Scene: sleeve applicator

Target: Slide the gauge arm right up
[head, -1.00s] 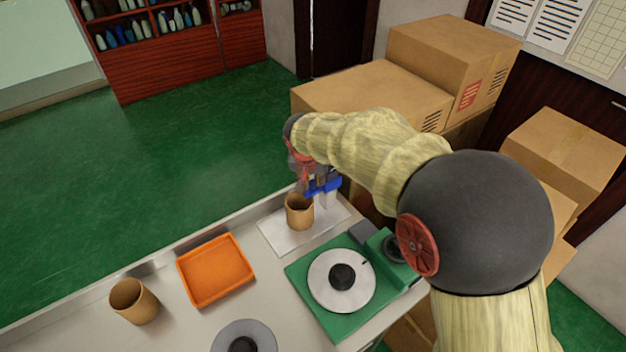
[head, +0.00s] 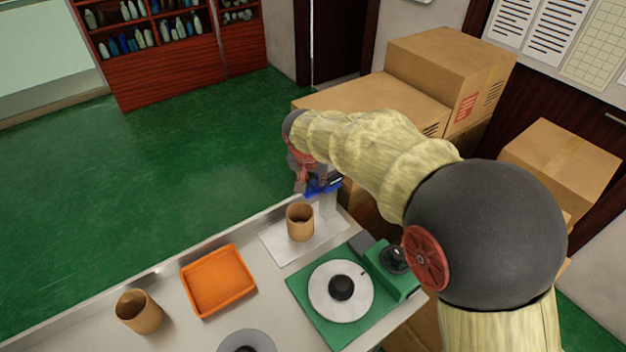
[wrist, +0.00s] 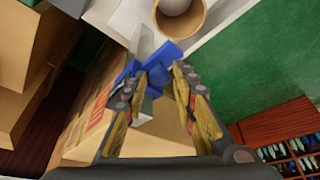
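The gauge arm is a blue piece (head: 322,187) on a pale upright post (head: 328,206) at the bench's far corner. The blue piece also shows in the wrist view (wrist: 164,57), between my fingertips. My gripper (head: 308,183) is at the blue piece, and its fingers (wrist: 160,74) appear closed on it from both sides; the exact contact is partly hidden. A brown cup (head: 300,224) stands upright on the white plate (head: 280,244) beside the post, below the blue piece.
A green base with a white disc (head: 340,291) and an orange tray (head: 217,281) lie on the bench. Another brown cup (head: 138,311) stands at the left. Cardboard boxes (head: 450,62) crowd behind my arm. Open green floor (head: 190,150) lies beyond the bench.

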